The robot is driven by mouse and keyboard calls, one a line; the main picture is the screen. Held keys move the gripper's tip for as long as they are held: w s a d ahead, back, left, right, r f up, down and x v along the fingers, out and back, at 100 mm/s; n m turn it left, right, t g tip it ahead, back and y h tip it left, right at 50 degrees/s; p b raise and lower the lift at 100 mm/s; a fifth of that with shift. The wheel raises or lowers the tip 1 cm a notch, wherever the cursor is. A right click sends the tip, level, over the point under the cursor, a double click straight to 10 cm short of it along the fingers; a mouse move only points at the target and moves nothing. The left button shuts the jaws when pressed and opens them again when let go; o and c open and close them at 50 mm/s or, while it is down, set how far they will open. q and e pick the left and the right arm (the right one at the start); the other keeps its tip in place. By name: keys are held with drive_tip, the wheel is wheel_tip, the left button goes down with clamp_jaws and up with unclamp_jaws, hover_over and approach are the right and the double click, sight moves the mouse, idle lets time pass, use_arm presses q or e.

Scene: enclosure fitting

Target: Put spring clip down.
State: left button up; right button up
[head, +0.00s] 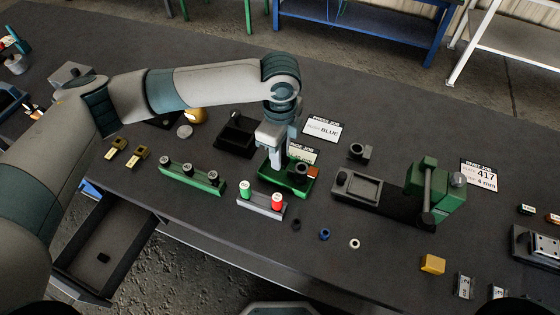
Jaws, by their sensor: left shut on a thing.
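My left gripper (274,163) points down at the middle of the table, at the left end of a green fixture (289,186). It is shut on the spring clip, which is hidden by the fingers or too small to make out. I cannot tell whether the clip touches the fixture. A dark ring-shaped part and a small orange block (313,172) show at the fixture's right end. My right gripper is not in view.
A black tray (234,146) stands left of the gripper. A green rail (192,181) and a grey block with green and red buttons (260,204) lie in front. A green press (436,192) stands right. Small rings lie near the front edge, and a drawer (105,245) hangs open.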

use_arm(q)
wheel_tip(320, 180, down, 3)
drive_tip(key=shift+f+p, duration=0.2)
drive_tip(key=shift+p, duration=0.55)
drive_tip(key=shift+f, duration=0.3)
drive_tip(key=shift+f, duration=0.2)
drive_tip(key=o, duration=1)
drive_tip(key=shift+r, duration=0.2)
wheel_tip(320, 180, up, 12)
drive_tip(key=b, duration=0.3)
